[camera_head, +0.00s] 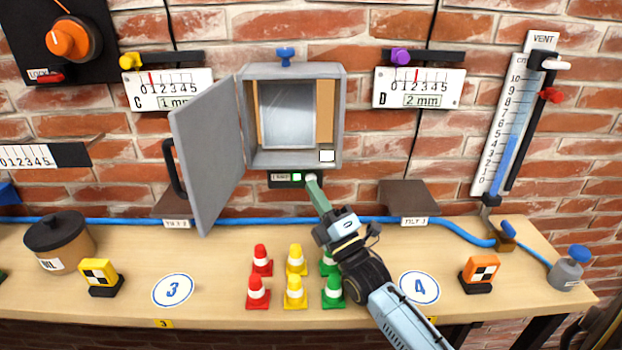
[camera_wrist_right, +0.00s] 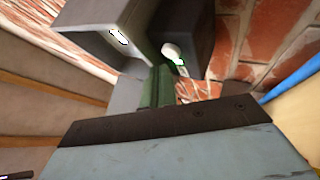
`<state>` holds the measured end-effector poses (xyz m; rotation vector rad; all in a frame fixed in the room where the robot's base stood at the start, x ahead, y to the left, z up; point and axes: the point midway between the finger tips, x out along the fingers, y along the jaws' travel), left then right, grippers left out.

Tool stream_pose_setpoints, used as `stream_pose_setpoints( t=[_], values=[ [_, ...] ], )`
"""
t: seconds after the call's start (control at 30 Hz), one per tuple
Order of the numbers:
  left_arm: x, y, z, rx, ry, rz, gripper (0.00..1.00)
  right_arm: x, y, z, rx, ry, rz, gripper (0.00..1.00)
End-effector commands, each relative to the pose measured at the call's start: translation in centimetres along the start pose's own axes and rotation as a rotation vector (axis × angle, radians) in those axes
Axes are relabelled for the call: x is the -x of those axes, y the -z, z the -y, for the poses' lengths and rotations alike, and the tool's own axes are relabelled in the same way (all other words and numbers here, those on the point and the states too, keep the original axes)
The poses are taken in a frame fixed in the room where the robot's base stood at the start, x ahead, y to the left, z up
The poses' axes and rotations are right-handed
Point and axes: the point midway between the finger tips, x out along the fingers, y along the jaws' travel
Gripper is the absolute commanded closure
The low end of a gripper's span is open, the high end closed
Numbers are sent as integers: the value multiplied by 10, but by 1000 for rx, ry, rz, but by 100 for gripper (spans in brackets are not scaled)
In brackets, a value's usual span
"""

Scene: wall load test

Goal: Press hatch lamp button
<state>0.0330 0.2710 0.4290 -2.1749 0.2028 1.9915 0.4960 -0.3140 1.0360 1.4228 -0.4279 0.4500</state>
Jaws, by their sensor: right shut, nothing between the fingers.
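The grey hatch box (camera_head: 293,73) is on the brick wall with its door (camera_head: 208,150) swung open to the left. Below it is a small dark lamp panel (camera_head: 283,180) with a label and a green-edged light patch. My right gripper (camera_head: 313,182) is shut and empty, its fingertips at the panel's right end, covering that part. In the right wrist view, a pale round button (camera_wrist_right: 170,50) stands out from the dark panel just beyond the green fingers (camera_wrist_right: 160,88). I cannot tell whether they touch it. My left gripper is not in view.
A white square (camera_head: 326,155) shows in the box's lower right corner. On the table below stand red cones (camera_head: 258,292), yellow cones (camera_head: 296,292) and green cones (camera_head: 333,292), close beneath my right arm. A dark shelf (camera_head: 405,197) sticks out to the right.

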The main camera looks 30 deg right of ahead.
Motion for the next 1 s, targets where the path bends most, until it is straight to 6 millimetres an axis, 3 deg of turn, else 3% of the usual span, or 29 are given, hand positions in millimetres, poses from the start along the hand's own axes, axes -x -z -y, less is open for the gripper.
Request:
stream_pose_setpoints(
  t=[1.0],
  values=[
    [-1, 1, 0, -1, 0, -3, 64, -7, -5, 5, 0, 0, 0, 100]
  ],
)
